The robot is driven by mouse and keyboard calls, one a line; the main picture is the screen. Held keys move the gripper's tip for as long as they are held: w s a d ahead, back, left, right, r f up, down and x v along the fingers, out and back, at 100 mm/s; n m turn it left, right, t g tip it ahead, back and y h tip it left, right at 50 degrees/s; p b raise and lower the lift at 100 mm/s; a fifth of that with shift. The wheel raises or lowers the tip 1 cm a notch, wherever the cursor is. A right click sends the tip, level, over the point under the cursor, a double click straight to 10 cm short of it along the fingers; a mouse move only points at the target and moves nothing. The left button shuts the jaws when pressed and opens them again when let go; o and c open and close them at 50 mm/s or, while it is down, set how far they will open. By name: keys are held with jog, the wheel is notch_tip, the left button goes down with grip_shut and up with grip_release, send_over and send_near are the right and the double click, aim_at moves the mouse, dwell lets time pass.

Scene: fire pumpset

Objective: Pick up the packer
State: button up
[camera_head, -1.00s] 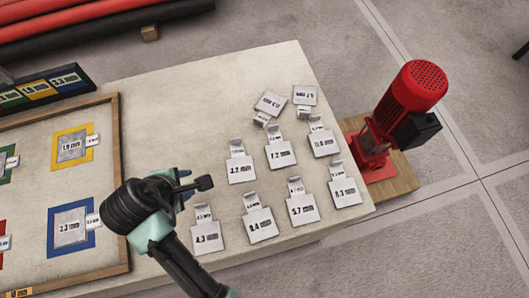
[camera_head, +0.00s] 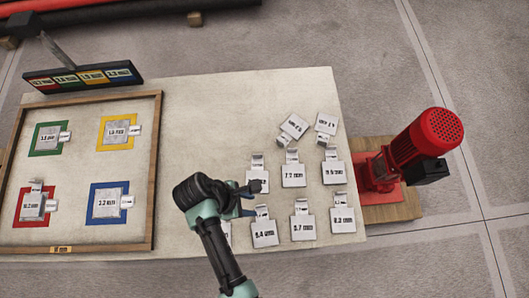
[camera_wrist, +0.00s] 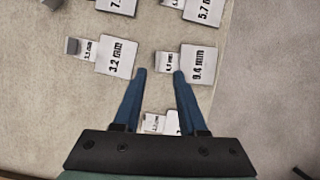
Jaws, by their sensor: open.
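Several grey metal packers with thickness labels lie on the table's right part, in rough rows. In the head view, my gripper (camera_head: 254,198) is over their left side and hides parts of some. In the wrist view, its blue fingers (camera_wrist: 159,75) are open with nothing held. The tab of a packer whose label looks like 9.4 mm (camera_wrist: 202,63) lies by the right fingertip. A 3.2 mm packer (camera_wrist: 117,57) lies just left of the left finger. Another packer (camera_wrist: 156,123) shows between the fingers, mostly hidden by the gripper body. Which packer is meant, I cannot tell.
A wood-framed board (camera_head: 156,180) with coloured squares and packers covers the table's left. A labelled colour rack (camera_head: 84,76) stands behind it. A red motor (camera_head: 425,145) on a wooden base is right of the table. The table's back middle (camera_head: 205,115) is clear.

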aim_at(258, 206)
jog(key=shift+w+x, duration=0.1)
jog(key=shift+x, duration=1.55)
jog(key=shift+w+x, duration=0.15)
jog(key=shift+x, duration=1.5)
jog(key=shift+a, duration=0.15)
grip_shut()
